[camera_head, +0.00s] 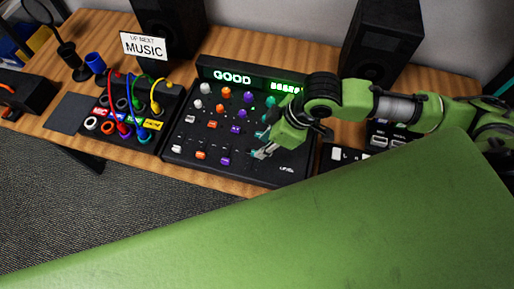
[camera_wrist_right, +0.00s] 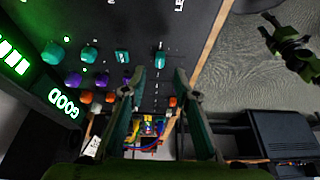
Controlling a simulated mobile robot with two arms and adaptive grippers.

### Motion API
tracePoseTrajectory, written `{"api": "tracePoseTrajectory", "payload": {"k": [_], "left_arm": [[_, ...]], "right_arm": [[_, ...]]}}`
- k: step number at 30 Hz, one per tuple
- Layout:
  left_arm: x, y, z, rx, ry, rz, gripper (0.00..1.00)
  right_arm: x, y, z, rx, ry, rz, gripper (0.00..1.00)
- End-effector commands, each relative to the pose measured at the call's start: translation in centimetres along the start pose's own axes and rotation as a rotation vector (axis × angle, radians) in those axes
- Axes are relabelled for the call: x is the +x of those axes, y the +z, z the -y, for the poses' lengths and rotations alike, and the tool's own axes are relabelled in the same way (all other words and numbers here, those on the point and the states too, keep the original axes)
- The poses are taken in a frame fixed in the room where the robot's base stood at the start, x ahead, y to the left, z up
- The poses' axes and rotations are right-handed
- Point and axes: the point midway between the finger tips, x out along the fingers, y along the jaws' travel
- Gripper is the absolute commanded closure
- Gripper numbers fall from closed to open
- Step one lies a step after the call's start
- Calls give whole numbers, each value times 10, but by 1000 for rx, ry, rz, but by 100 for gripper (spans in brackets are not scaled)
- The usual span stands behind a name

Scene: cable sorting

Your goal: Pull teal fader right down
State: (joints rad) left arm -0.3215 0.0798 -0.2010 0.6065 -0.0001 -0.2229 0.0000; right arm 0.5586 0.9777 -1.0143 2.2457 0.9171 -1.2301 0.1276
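The black mixer panel (camera_head: 180,152) carries knobs and caps in white, orange, purple and teal. In the right wrist view a teal fader cap (camera_wrist_right: 160,60) sits just beyond and between my right gripper's fingertips (camera_wrist_right: 160,78), with no visible contact. Another teal cap (camera_wrist_right: 121,56) and two teal knobs (camera_wrist_right: 88,53) lie left of it. In the head view my right gripper (camera_head: 262,153) is open, low over the panel's right side, partly hiding the teal column. A green and black arm part, perhaps my left gripper, shows small in the right wrist view (camera_wrist_right: 290,48); its fingers are unclear.
The mixer's display (camera_head: 233,77) reads "GOOD" beside green bars. A patch box (camera_head: 127,118) with red, blue and yellow cables stands left of the mixer. Black speakers (camera_head: 381,42) and a "MUSIC" sign (camera_head: 144,46) stand behind. A small device with pale buttons (camera_head: 345,155) sits right.

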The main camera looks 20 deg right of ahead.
Motion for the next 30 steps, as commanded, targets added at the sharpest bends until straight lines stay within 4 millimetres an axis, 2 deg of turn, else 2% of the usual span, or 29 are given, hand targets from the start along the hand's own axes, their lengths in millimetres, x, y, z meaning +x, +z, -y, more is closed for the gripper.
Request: {"api": "tracePoseTrajectory", "payload": {"k": [3,9,21,24,30], "left_arm": [[0,-14,2,0,-2,-18,60],[-1,-42,6,0,-6,-60,60],[0,-25,4,-1,-4,-35,60],[0,-23,3,-1,-4,-32,60],[-1,-23,3,-1,-4,-32,60]], "right_arm": [[24,0,1,0,-2,1,72],[48,0,1,0,-2,0,72],[55,0,0,-1,0,0,72],[55,0,0,-1,0,0,98],[54,0,1,-1,0,0,100]]}}
